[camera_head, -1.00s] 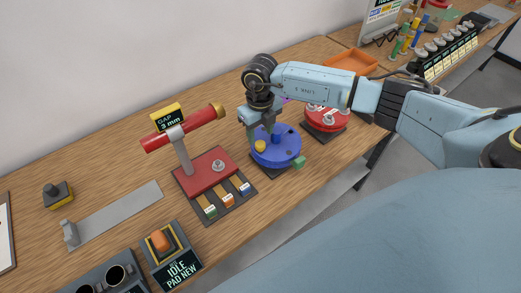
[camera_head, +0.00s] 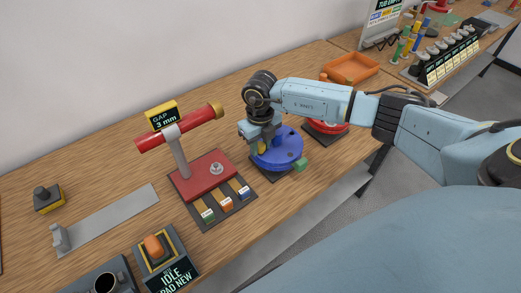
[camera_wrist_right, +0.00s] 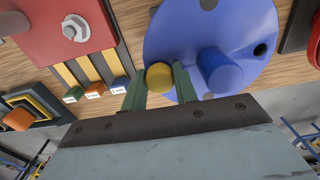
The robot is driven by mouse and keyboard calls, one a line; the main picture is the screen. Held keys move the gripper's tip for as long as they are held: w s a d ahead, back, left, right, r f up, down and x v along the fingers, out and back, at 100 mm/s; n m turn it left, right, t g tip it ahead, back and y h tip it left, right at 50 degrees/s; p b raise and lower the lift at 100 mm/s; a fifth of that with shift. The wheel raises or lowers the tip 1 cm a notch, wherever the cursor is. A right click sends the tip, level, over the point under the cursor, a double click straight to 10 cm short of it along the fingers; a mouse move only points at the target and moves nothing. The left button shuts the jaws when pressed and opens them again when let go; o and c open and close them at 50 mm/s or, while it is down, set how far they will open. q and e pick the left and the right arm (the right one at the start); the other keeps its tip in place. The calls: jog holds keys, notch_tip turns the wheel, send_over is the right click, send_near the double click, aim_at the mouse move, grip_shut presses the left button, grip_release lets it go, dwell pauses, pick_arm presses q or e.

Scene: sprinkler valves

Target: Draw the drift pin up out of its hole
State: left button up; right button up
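The drift pin, with a round yellow head (camera_wrist_right: 159,76), stands at the blue disc (camera_wrist_right: 205,30) in the right wrist view. The blue disc also shows in the head view (camera_head: 284,153). My right gripper (camera_wrist_right: 160,82) has a finger against each side of the yellow head, with no clear gap, and looks shut on it. In the head view my right gripper (camera_head: 262,141) is over the disc's left part and mostly hides the pin. The pin's lower part and hole are hidden. My left gripper is not in view.
A blue cylinder (camera_wrist_right: 219,70) rises from the disc just right of my fingers. A red stand (camera_head: 208,176) with a gap gauge sign is to the left. A red round fixture (camera_head: 326,128) and an orange tray (camera_head: 351,69) lie to the right.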

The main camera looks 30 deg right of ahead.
aim_at(260, 145)
grip_shut()
jog(key=shift+r, duration=0.25)
jog(key=shift+r+p, duration=0.75)
jog(key=shift+r, duration=0.2)
jog(key=shift+r+p, duration=2.85)
jog(key=shift+r, duration=0.9)
jog(key=shift+f, duration=0.1)
